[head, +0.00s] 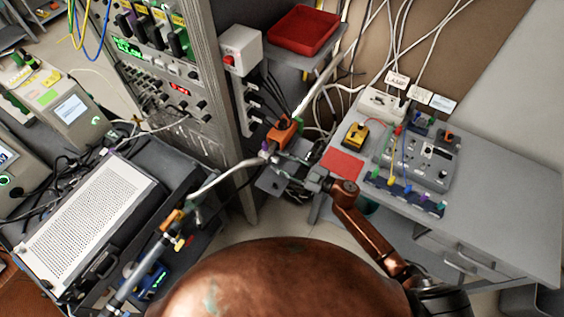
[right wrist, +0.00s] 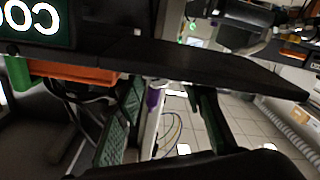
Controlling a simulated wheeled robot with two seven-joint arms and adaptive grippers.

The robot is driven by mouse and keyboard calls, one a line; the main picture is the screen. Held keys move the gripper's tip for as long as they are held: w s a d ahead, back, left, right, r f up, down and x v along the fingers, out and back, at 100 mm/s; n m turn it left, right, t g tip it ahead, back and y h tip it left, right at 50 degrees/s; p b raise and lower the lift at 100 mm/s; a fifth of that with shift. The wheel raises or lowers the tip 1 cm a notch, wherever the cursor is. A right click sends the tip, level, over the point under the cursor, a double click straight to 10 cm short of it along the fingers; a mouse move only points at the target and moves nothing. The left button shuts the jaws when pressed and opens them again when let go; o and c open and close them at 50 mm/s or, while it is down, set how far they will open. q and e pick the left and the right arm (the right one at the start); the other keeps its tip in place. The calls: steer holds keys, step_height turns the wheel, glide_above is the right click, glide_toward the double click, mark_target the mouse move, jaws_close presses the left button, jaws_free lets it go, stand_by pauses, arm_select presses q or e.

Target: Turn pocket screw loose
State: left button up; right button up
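A small purple knob (head: 265,146), which may be the pocket screw, sits at the end of a pale metal tube (head: 228,176), beside an orange block (head: 283,131). In the right wrist view the purple knob (right wrist: 153,98) appears in the gap between my green-padded fingers, with a pale tube running down from it. My right gripper (head: 284,160) reaches in from the right, close to the knob in the head view. Its fingers (right wrist: 160,118) stand apart; I see no contact with the knob.
A rack of instruments (head: 165,75) stands behind on the left. A red tray (head: 303,29) sits on a shelf above. A grey bench (head: 500,215) with a control box (head: 420,160) is on the right. Cables hang behind the orange block. In the wrist view a dark plate (right wrist: 220,72) crosses above the fingers.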

steer(key=v, duration=1.2)
